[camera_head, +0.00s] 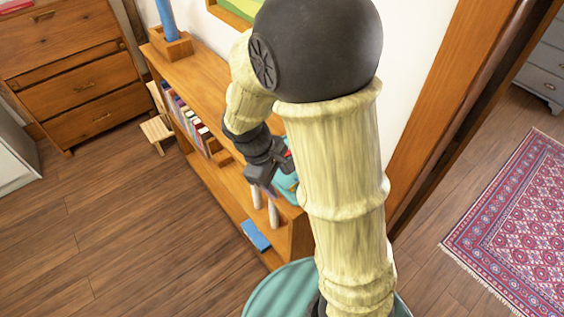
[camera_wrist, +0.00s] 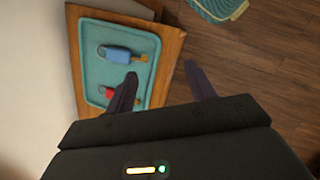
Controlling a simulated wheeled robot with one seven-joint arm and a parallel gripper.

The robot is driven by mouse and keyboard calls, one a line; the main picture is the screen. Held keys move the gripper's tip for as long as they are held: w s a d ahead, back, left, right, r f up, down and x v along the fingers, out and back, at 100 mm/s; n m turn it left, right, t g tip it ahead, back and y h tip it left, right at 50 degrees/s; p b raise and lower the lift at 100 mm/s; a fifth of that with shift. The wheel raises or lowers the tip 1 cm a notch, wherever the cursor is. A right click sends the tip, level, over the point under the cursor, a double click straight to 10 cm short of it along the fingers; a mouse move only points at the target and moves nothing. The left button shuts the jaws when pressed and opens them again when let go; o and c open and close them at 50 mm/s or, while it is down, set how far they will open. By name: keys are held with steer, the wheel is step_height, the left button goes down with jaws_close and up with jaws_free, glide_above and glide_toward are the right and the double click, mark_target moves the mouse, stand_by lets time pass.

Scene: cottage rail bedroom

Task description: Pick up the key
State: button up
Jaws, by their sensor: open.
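In the wrist view, a key with a blue head and a brass-coloured shaft (camera_wrist: 116,54) lies flat on a teal tray (camera_wrist: 88,75). A second, red-headed item (camera_wrist: 107,92) lies on the tray nearer to me, partly hidden by my left finger. The tray sits on a wooden shelf top. My gripper (camera_wrist: 160,72) is open and empty, its left finger over the tray and its right finger past the wood's edge, over the floor. The blue key is left of the fingertips. In the head view, my gripper (camera_head: 264,174) is above the shelf's near end; the key is not discernible there.
The low wooden bookshelf (camera_head: 210,75) holds a row of books (camera_head: 187,112) and, low down, a blue object (camera_head: 255,235). A blue upright object (camera_head: 167,20) stands at its far end. A small stool (camera_head: 157,129) stands beside it. Floor on the left is clear.

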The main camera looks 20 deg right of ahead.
steer(key=w+a+f+n+t+h+b, duration=0.4)
steer(key=w+a+n+t+h+b, duration=0.1)
steer(key=w+a+n+h, duration=0.4)
steer(key=a+n+b, duration=0.1)
steer(key=a+n, duration=0.1)
steer(key=n, duration=0.1)
steer(key=shift+w+a+n, duration=0.2)
steer(key=shift+w+n, duration=0.2)
steer(key=shift+f, duration=0.1)
steer(key=p+x, duration=0.1)
steer(key=x, duration=1.1)
steer(key=shift+w+d, duration=0.1)
steer(key=shift+w, duration=0.05)
steer(key=shift+r+p+x, duration=0.15)
steer(key=shift+p+x, duration=0.3)
steer(key=shift+x, duration=0.85)
steer(key=shift+r+p+x, duration=0.1)
steer(key=shift+p+x, duration=0.35)
steer(key=shift+x, duration=0.85)
steer(key=shift+d, duration=0.1)
